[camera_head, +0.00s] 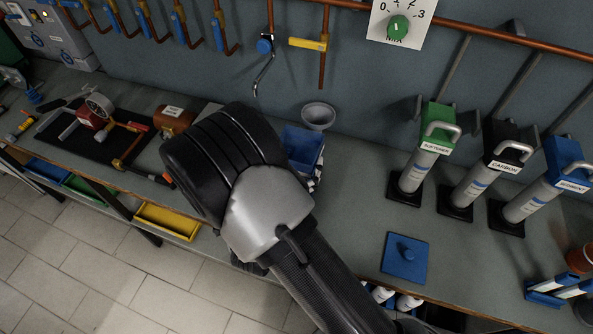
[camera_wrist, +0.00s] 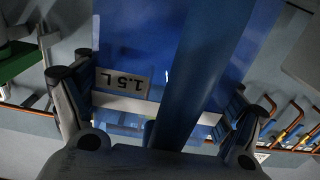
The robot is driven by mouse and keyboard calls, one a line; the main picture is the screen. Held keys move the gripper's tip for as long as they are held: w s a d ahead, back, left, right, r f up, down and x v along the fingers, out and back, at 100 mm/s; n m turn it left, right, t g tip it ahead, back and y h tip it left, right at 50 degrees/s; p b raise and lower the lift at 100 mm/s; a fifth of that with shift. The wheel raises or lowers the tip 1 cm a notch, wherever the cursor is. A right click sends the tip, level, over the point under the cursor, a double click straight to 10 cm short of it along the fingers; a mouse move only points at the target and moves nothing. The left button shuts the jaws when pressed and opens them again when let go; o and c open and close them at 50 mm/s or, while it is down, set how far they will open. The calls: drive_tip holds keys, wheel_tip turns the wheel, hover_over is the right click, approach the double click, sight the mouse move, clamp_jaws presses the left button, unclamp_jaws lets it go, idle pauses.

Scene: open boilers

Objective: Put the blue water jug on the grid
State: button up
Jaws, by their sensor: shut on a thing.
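The blue water jug (camera_head: 302,148) shows in the head view just behind my wrist, above the workbench; my arm hides its lower part. In the wrist view the jug (camera_wrist: 125,35) fills the middle, with a "1.5 L" label reading upside down and a blue bar, perhaps its handle, crossing in front. My gripper (camera_wrist: 158,108) has a finger on each side of the jug and is shut on it. In the head view my arm mostly hides the gripper. I cannot make out the grid in either view.
A grey cup (camera_head: 318,116) stands behind the jug, and a tap (camera_head: 264,62) hangs from the wall. A blue square lid (camera_head: 405,258) lies on the bench at right. Three filter cylinders (camera_head: 420,160) stand further right. Tools lie on a black mat (camera_head: 70,140) at left.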

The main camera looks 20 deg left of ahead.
drive_tip(key=shift+c, duration=0.9)
drive_tip(key=shift+r, duration=0.15)
